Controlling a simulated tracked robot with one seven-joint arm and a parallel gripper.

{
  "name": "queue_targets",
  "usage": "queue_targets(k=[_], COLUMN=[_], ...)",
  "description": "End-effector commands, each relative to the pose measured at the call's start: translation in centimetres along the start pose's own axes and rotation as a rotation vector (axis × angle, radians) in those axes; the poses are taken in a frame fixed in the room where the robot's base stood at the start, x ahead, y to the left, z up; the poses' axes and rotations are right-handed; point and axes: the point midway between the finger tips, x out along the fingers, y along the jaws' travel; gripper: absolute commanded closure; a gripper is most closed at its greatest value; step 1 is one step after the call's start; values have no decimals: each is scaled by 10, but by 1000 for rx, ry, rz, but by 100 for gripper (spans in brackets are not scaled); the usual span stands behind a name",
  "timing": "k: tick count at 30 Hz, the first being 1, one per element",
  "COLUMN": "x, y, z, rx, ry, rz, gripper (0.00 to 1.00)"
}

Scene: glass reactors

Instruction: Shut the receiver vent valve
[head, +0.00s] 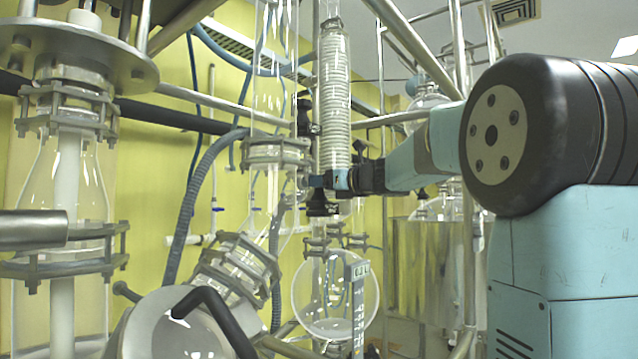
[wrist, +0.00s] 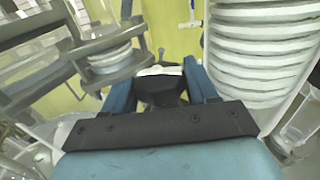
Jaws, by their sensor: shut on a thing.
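My gripper (head: 317,182) is at the end of my outstretched arm in the middle of the head view, beside the glass column. In the wrist view its two blue fingers (wrist: 161,78) stand on either side of a black valve handle (wrist: 162,90) with a pale top, and are shut on it. I take this handle for the receiver vent valve. In the head view a black valve part (head: 320,204) shows just below the fingers; the gripped part itself is mostly hidden there. I cannot tell the handle's turn position. The round glass receiver (head: 335,295) hangs below.
A coiled glass condenser (head: 334,95) rises close to my gripper; its white coils (wrist: 262,45) are near the right finger in the wrist view. A metal clamp flange (head: 277,153) is close on the left. Steel bars and blue hoses surround the area.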

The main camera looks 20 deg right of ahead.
Motion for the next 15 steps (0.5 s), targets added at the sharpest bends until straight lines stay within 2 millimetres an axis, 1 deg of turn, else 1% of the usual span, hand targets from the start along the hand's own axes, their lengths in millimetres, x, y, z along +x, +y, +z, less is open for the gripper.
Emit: queue_targets(k=[1,15], x=[-3,-1], y=[0,1], z=[10,9], rx=[0,4], ry=[-18,-18], rz=[-38,-332], gripper=[69,69])
